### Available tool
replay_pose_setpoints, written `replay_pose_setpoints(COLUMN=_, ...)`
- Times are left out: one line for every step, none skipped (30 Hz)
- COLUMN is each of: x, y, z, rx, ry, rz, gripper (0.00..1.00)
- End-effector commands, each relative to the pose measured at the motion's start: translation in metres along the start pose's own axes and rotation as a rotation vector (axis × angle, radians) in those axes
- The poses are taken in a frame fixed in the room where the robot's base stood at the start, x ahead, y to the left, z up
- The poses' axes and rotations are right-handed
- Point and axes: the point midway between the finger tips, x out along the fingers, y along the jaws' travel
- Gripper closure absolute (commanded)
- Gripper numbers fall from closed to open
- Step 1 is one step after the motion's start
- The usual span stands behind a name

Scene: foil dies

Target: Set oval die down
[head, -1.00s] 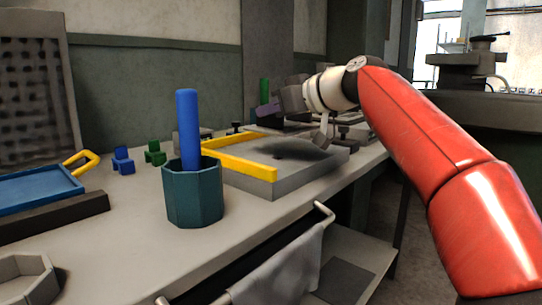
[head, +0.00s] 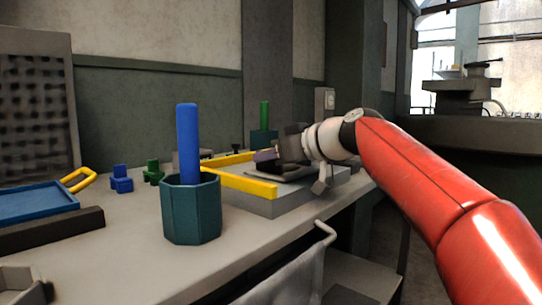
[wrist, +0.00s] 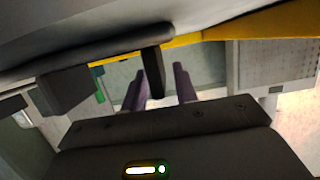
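The oval die is a dark, flat, rounded plate (head: 292,174) low over or on the grey block's top in the head view; contact is hard to tell. In the wrist view its dark edge (wrist: 105,52) crosses the upper left. A dark upright grip (wrist: 154,72) stands out from it. My gripper (head: 264,157) is just above the plate in the head view. In the wrist view, the two purple fingers (wrist: 160,85) stand apart around the grip. A clear gap shows between the grip and the right finger, so the gripper looks open.
The grey block (head: 285,205) has a yellow fence (head: 235,181) along its edges. A teal cup (head: 191,210) with a blue post stands in front of it. A green post (head: 264,115) stands behind. A blue tray (head: 38,203) is at the left.

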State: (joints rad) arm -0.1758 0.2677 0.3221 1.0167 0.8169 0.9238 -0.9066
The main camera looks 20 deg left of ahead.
Motion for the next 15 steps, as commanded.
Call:
replay_pose_setpoints(x=0.0, y=0.0, z=0.0, rx=0.0, ry=0.0, rz=0.0, gripper=0.67)
replay_pose_setpoints(x=0.0, y=0.0, z=0.0, rx=0.0, ry=0.0, rz=0.0, gripper=0.67)
replay_pose_setpoints(x=0.0, y=0.0, z=0.0, rx=0.0, ry=0.0, rz=0.0, gripper=0.67)
replay_pose_setpoints(x=0.0, y=0.0, z=0.0, rx=0.0, ry=0.0, rz=0.0, gripper=0.67)
replay_pose_setpoints(x=0.0, y=0.0, z=0.0, rx=0.0, ry=0.0, rz=0.0, gripper=0.67)
replay_pose_setpoints(x=0.0, y=0.0, z=0.0, rx=0.0, ry=0.0, rz=0.0, gripper=0.67)
replay_pose_setpoints(x=0.0, y=0.0, z=0.0, rx=0.0, ry=0.0, rz=0.0, gripper=0.67)
replay_pose_setpoints(x=0.0, y=0.0, z=0.0, rx=0.0, ry=0.0, rz=0.0, gripper=0.67)
replay_pose_setpoints(x=0.0, y=0.0, z=-0.001, rx=0.0, ry=0.0, rz=0.0, gripper=0.67)
replay_pose_setpoints(x=-0.001, y=0.0, z=-0.003, rx=0.0, ry=0.0, rz=0.0, gripper=0.67)
replay_pose_setpoints(x=-0.003, y=0.0, z=-0.002, rx=0.0, ry=0.0, rz=0.001, gripper=0.67)
replay_pose_setpoints(x=-0.007, y=0.001, z=-0.001, rx=0.0, ry=0.001, rz=0.002, gripper=0.67)
replay_pose_setpoints(x=-0.01, y=0.001, z=-0.001, rx=0.0, ry=0.001, rz=0.003, gripper=0.67)
replay_pose_setpoints(x=-0.015, y=0.002, z=-0.001, rx=0.001, ry=0.001, rz=0.004, gripper=0.67)
replay_pose_setpoints(x=-0.022, y=0.001, z=0.0, rx=-0.001, ry=0.001, rz=0.004, gripper=0.67)
